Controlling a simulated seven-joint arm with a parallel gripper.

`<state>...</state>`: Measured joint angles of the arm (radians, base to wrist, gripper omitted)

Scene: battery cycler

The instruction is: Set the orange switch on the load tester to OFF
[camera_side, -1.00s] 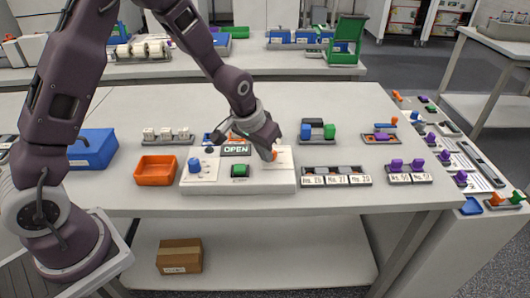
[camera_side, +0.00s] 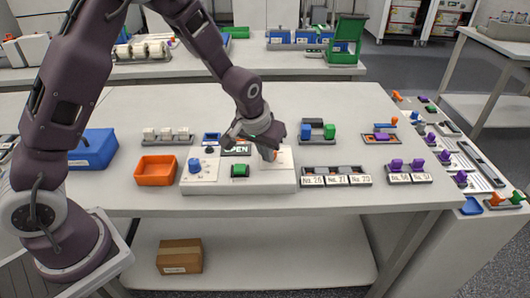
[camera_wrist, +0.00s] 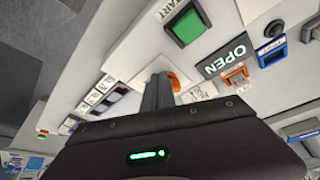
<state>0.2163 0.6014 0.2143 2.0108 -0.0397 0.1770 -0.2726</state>
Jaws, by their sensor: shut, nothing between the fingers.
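The load tester (camera_side: 215,187) is a white box on the table, with a blue knob, a green button and an OPEN sign on its top. The orange switch (camera_wrist: 172,82) sits at its right side, and only a sliver of it shows in the side view (camera_side: 276,154). My gripper (camera_wrist: 158,78) is shut and empty, with its fingertips right at the orange switch and covering part of it. I cannot tell whether they touch it. The switch's lever position is hidden behind the fingers. The green button (camera_wrist: 187,25) and the OPEN sign (camera_wrist: 229,54) show in the wrist view.
An orange tray (camera_side: 155,171) and a blue box (camera_side: 95,148) stand left of the tester. Labelled holders (camera_side: 336,177) lie close to its right, with a green and blue block holder (camera_side: 318,132) behind. The table's front strip (camera_side: 330,199) is clear.

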